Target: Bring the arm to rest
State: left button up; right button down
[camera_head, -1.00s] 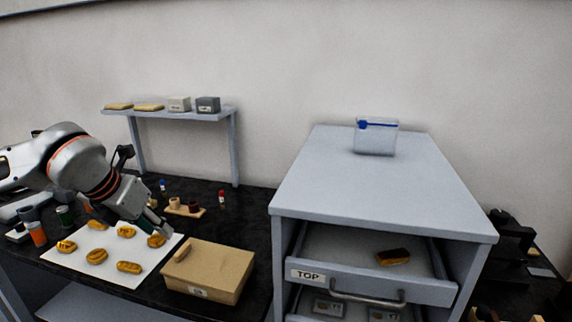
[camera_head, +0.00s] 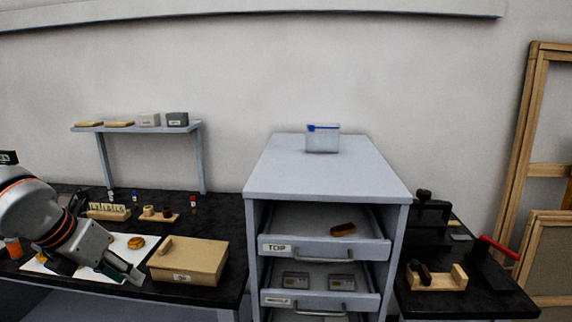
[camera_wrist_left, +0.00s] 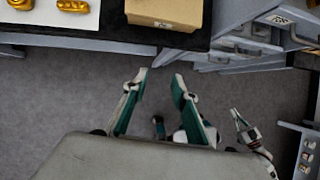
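My left gripper (camera_head: 125,275) is at the lower left of the head view, low in front of the white sheet and left of the cardboard box. In the left wrist view its two fingers (camera_wrist_left: 160,90) stand apart with only grey floor between them, so it is open and empty. The table's front edge is ahead of the fingertips there. My right gripper does not show in the head view. A gripper-like part shows at the lower right of the left wrist view, but I cannot tell its state.
The cardboard box (camera_head: 190,262) and white sheet (camera_head: 122,242) with gilt pieces (camera_head: 136,242) lie on the black table. The grey cabinet (camera_head: 330,175) has its top and middle drawers (camera_head: 322,252) pulled out. Open floor (camera_wrist_left: 60,100) lies before the table.

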pick_arm(q)
jog(key=s+d+f+m+g+h, duration=0.1)
jog(key=s+d+f+g+h, duration=0.15)
jog(key=d, duration=0.55)
jog(key=s+d+f+g+h, duration=0.1)
jog(key=s+d+h, duration=0.2)
jog(key=d, duration=0.5)
jog(key=s+d+f+m+g+h, duration=0.1)
jog(key=s+d+f+g+h, duration=0.15)
jog(key=d, duration=0.55)
jog(key=d+r+n+t+h, duration=0.45)
jog(key=d+n+h, duration=0.25)
jog(key=d+h, duration=0.2)
jog(key=w+a+f+n+t+y, duration=0.3)
jog(key=a+f+n+t+y, duration=0.25)
jog(key=f+n, duration=0.4)
jog(key=w+a+f+n+t+y, duration=0.2)
jog(key=a+f+n+t+y, duration=0.4)
jog(key=n, duration=0.6)
jog(key=s+a+f+n+g+y, duration=0.2)
jog(key=s+f, duration=0.5)
jog(key=f, duration=0.4)
jog(key=s+a+f+n+g+y, duration=0.2)
jog(key=s+a+f+n, duration=0.3)
jog(key=f, duration=0.7)
jog(key=s+a+y, duration=0.1)
jog(key=s, duration=0.1)
jog(key=shift+s+a+g, duration=0.35)
jog(key=shift+s+g, duration=0.05)
